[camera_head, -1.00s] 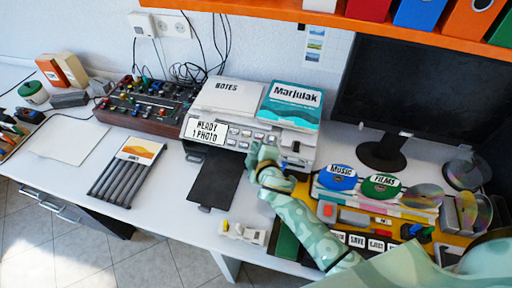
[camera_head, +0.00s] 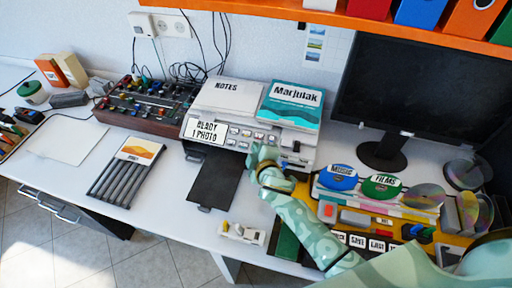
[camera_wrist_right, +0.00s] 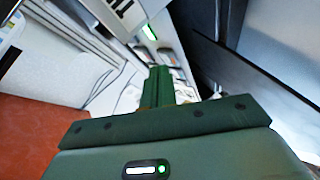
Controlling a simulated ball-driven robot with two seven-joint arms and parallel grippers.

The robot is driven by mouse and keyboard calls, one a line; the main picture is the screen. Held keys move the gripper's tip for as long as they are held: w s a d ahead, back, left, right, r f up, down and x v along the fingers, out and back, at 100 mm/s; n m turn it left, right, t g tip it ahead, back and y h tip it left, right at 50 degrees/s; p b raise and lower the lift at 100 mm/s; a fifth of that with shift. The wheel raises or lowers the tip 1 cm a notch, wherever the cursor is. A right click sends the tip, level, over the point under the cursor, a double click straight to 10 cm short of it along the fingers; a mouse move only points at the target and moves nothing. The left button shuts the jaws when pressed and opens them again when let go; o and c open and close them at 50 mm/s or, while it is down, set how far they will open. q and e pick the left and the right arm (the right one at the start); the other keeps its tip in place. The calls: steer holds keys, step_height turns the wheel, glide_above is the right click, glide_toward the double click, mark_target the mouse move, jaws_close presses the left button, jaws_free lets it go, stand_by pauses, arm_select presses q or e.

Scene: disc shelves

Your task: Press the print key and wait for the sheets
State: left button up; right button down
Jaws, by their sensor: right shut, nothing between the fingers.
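The printer (camera_head: 302,140) stands at the middle back of the desk. A label on its front (camera_head: 206,131) appears to read "READY 1 PHOTO", and a row of small keys (camera_head: 246,136) runs to the right of it. A dark output tray (camera_head: 219,178) sticks out in front, with no sheet on it. My right gripper (camera_head: 262,152) is at the printer's front, right of the tray. Its green fingers (camera_wrist_right: 159,78) are shut and empty in the wrist view, below a small green-lit spot (camera_wrist_right: 149,33). I cannot tell if they touch a key. My left gripper is not in view.
A book (camera_head: 292,105) and a "NOTES" pad (camera_head: 228,96) lie on the printer. A mixer (camera_head: 150,106) stands to the left, a monitor (camera_head: 410,95) to the right. A yellow disc station (camera_head: 458,240) is beside my right arm. A small white block (camera_head: 242,234) sits near the front edge.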

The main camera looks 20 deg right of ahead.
steer(key=shift+w+d+f, duration=0.15)
steer(key=shift+f, duration=0.2)
stand_by(0.3)
steer(key=shift+r, duration=0.15)
steer(key=shift+s+a+r+p, duration=0.25)
steer(key=shift+s+r+p, duration=0.1)
steer(key=shift+r+p, duration=0.2)
stand_by(0.3)
